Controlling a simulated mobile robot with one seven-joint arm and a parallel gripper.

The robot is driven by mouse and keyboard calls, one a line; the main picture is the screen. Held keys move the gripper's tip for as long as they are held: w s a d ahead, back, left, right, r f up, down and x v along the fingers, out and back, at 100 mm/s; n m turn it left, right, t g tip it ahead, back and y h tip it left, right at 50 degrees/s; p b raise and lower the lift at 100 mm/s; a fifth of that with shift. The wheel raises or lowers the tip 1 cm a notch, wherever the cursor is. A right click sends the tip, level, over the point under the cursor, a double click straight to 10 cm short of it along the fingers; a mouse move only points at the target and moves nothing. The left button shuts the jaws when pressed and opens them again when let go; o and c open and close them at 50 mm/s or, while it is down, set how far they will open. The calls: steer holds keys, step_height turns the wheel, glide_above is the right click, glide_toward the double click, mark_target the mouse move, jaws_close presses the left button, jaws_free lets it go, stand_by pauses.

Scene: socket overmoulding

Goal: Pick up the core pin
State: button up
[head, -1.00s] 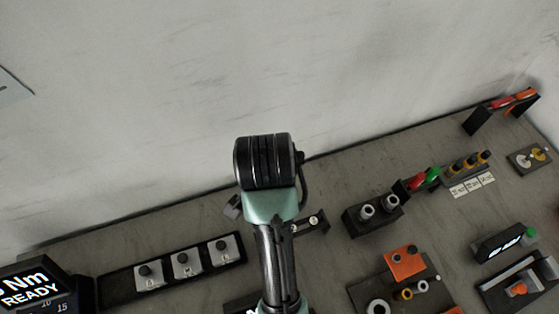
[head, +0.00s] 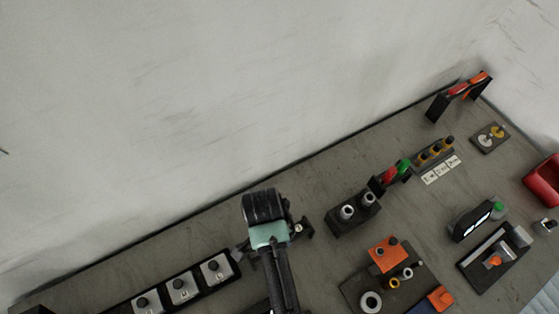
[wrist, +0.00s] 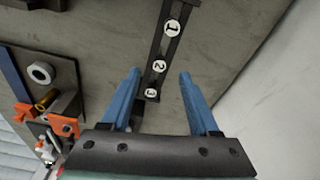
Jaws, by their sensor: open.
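My gripper (wrist: 158,73) shows in the wrist view with its two blue fingers apart and nothing between them. Beyond the fingers is a dark rail (wrist: 165,50) with round white labels 1, 2 and 3; a small dark piece lies by the left finger near label 3. In the head view my arm hides the fingers. I cannot tell for certain which part is the core pin. Small upright pieces stand on a dark mat: an orange plate (head: 380,262) with dark knobs, a yellow ring (head: 393,283) and a pale ring (head: 370,302).
A black block (head: 352,222) holds two grey cylinders. A row of white plates with black knobs (head: 180,287) lies at lower left. A rack of yellow-black pieces (head: 435,152) and a red bin (head: 545,185) are at right. Bare bench lies along the wall.

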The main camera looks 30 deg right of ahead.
steer(key=shift+d+f, duration=0.2)
steer(key=shift+f, duration=1.5)
jaws_close()
